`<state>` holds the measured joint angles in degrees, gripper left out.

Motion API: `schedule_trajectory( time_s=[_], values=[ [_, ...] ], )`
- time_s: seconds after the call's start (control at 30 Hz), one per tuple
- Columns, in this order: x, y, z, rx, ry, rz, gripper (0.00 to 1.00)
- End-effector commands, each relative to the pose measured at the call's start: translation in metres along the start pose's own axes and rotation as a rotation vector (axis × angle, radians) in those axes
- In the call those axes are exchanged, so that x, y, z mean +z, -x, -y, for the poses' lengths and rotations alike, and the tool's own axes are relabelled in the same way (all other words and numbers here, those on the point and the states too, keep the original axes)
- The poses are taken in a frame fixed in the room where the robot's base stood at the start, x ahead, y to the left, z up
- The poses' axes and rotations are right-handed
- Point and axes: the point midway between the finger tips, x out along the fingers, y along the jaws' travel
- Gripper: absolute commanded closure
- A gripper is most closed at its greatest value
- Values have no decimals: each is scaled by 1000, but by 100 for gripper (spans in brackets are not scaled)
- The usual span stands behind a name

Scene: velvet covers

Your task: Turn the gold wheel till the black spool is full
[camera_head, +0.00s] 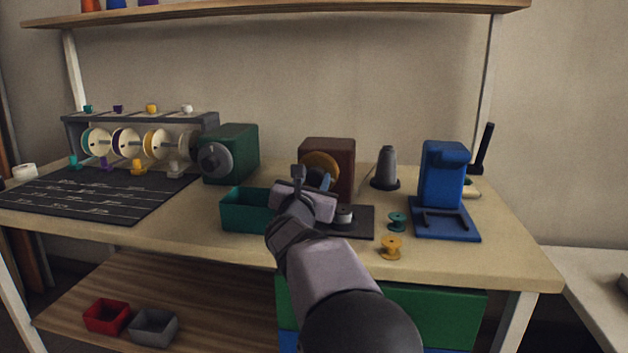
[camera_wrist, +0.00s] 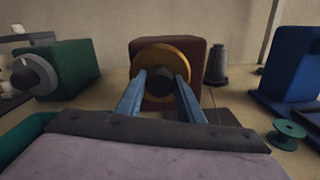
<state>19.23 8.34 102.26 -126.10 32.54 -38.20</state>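The gold wheel (camera_head: 318,163) is on the front of a brown box-shaped machine (camera_head: 340,150). It shows face-on in the wrist view (camera_wrist: 160,58) with a dark hub at its middle. My gripper (camera_wrist: 160,75) has its two blue fingers apart, one on each side of the hub, in front of the wheel. I cannot tell whether the fingers touch the wheel. A small dark spool with a pale top (camera_head: 343,215) sits on the machine's dark base plate (camera_head: 363,222), right of my gripper. How full it is cannot be made out. My wrist hides part of the base.
A teal tray (camera_head: 240,212) is close to my gripper's left. A grey thread cone (camera_head: 386,168) stands right of the machine. Teal (camera_head: 397,221) and yellow (camera_head: 390,247) spools stand near a blue device (camera_head: 443,180). A green machine (camera_head: 238,150) is further left.

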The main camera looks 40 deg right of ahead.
Motion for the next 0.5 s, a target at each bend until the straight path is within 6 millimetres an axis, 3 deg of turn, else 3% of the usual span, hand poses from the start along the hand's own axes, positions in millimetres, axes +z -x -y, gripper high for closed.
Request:
schedule_trajectory(
  time_s=[0.5],
  values=[
    [-4,0,1,1,-138,2,88]
  ],
)
